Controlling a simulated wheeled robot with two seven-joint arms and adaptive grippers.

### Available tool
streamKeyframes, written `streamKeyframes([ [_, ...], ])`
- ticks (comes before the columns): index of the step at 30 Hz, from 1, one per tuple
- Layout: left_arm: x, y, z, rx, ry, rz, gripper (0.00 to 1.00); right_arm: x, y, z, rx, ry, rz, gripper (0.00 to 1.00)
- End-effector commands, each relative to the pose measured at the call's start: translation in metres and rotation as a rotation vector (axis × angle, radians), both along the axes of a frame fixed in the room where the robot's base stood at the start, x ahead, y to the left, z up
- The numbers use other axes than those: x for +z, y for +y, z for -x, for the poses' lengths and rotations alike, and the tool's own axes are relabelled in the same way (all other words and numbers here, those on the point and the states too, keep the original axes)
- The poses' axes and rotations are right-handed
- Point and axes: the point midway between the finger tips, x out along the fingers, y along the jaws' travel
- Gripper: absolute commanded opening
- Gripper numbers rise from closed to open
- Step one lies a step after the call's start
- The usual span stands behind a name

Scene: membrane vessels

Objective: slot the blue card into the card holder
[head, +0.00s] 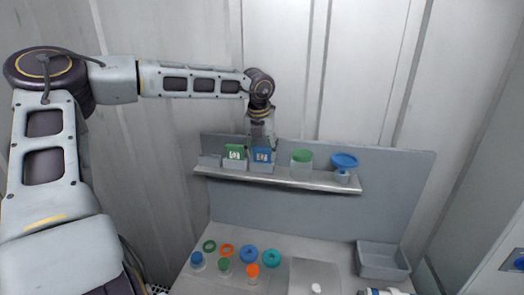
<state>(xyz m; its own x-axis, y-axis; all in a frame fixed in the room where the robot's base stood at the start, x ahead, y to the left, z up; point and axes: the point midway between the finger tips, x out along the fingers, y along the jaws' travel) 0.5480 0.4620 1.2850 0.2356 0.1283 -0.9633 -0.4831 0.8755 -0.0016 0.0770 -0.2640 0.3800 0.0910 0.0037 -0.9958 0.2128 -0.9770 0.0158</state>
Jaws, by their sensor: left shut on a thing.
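The blue card (262,155) with a white printed mark is upright at the shelf. My left gripper (262,146) is above it, pointing down, and is shut on its upper part. A small grey card holder (262,168) stands on the shelf directly under the blue card. The card's lower edge is at or just inside this holder; I cannot tell how deep it sits. Next to it on the left, a green card (235,152) stands in another grey holder (234,164). A further grey holder (209,160) at the shelf's left end looks empty.
The shelf (320,184) also bears a green-topped vessel (302,158) and a blue funnel-like piece (344,161). Below, the table holds several capped vials, coloured rings (249,254), a pale plate (314,275) and a grey bin (381,261). A grey panel backs the shelf.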

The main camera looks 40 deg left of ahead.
Motion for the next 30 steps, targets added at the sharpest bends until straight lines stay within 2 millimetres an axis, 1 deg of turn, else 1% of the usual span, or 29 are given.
streamKeyframes([
  [17,-0.0006,-0.0001,-0.0001,0.000,0.000,0.000,0.36,-0.0013,0.0001,-0.0001,0.000,0.000,0.000,0.00],
  [30,-0.0032,0.0000,-0.0001,0.000,-0.001,0.000,0.36,-0.0067,0.0000,-0.0002,0.000,0.000,0.000,0.00],
])
